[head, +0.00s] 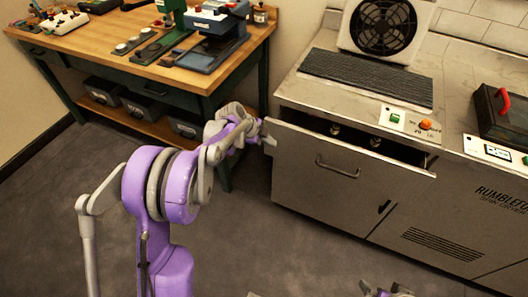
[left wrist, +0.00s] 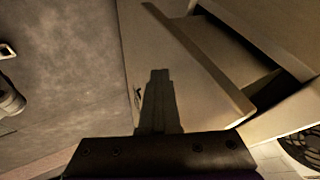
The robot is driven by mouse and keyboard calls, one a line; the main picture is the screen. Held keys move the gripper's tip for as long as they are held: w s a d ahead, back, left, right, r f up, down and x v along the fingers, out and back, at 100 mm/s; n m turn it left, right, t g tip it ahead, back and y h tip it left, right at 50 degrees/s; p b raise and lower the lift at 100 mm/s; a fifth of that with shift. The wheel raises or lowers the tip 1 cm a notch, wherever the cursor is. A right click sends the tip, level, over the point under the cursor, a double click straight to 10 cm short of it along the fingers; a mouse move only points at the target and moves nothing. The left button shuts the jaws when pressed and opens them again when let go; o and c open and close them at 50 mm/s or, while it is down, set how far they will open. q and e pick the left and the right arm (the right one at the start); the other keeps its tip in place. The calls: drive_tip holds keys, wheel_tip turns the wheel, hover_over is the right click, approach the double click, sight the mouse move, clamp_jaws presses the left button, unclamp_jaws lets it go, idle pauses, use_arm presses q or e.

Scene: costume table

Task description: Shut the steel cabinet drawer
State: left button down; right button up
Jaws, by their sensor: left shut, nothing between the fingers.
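The steel cabinet drawer (head: 300,150) stands partly open in the head view, with a bar handle (head: 337,168) on its front and a dark gap behind its top edge. Its front panel also shows in the left wrist view (left wrist: 190,65), tilted by the camera angle. My left gripper (head: 269,143) is shut and empty at the left end of the drawer front; I cannot tell if it touches. Its fingers show close against the panel in the left wrist view (left wrist: 157,100). My right gripper (head: 386,291) is only partly in view at the bottom edge.
The steel cabinet (head: 440,215) carries a fan unit (head: 385,28), a black ribbed mat (head: 368,76) and buttons above the drawer. A black case (head: 503,118) stands at the right. A wooden workbench (head: 97,52) with tools is at the left. The floor (head: 260,235) before the drawer is clear.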

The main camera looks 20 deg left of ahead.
use_arm(q)
drive_tip(key=w+p, duration=0.1)
drive_tip(key=w, duration=0.9)
drive_tip(key=shift+r, duration=0.15)
